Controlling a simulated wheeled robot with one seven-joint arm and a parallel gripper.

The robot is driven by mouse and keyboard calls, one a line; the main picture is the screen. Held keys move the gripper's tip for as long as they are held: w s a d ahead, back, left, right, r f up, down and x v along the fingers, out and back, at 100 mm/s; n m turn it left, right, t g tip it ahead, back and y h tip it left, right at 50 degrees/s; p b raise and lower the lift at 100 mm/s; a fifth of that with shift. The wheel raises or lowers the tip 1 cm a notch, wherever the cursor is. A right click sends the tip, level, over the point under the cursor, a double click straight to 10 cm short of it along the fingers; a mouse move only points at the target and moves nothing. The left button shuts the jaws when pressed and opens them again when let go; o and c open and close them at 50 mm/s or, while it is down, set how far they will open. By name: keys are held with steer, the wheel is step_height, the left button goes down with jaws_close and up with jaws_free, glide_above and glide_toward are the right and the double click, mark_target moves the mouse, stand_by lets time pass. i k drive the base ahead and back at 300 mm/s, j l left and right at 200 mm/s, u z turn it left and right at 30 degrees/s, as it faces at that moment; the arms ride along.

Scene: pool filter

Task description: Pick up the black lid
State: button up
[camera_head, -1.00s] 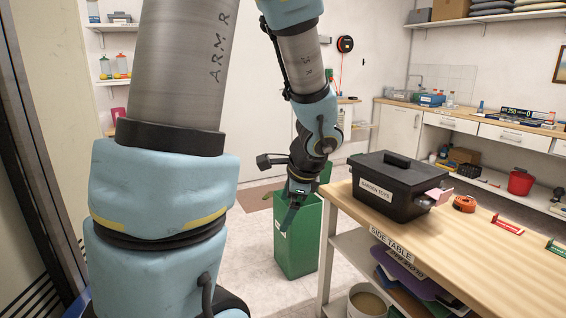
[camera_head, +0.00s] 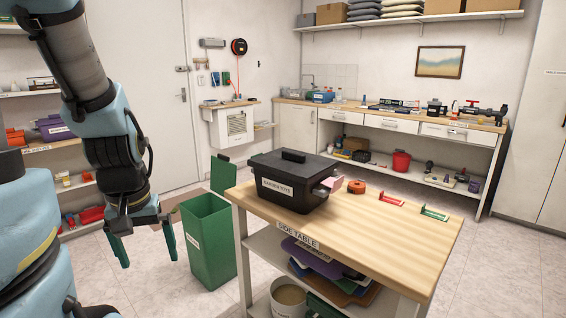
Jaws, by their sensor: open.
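The black lid (camera_head: 275,167), with a raised handle on top, lies on a black box (camera_head: 285,195) labelled "GARDEN TOYS". The box stands at the left end of the wooden side table (camera_head: 385,232). A pale pink and grey thing (camera_head: 332,183) shows at the box's right side; I cannot tell whether it pokes out from under the lid. My gripper (camera_head: 144,244) is open and empty, its fingers pointing down. It hangs left of the table and the green bin, apart from the lid.
The green bin (camera_head: 210,248), its lid open, stands between my gripper and the table. An orange round thing (camera_head: 356,187) and red (camera_head: 390,199) and green (camera_head: 434,213) pieces lie right of the box. The table's front is clear.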

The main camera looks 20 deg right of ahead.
mark_target(305, 168)
steer(key=i+l, duration=0.9)
steer(key=i, duration=0.2)
steer(key=l+z, duration=0.05)
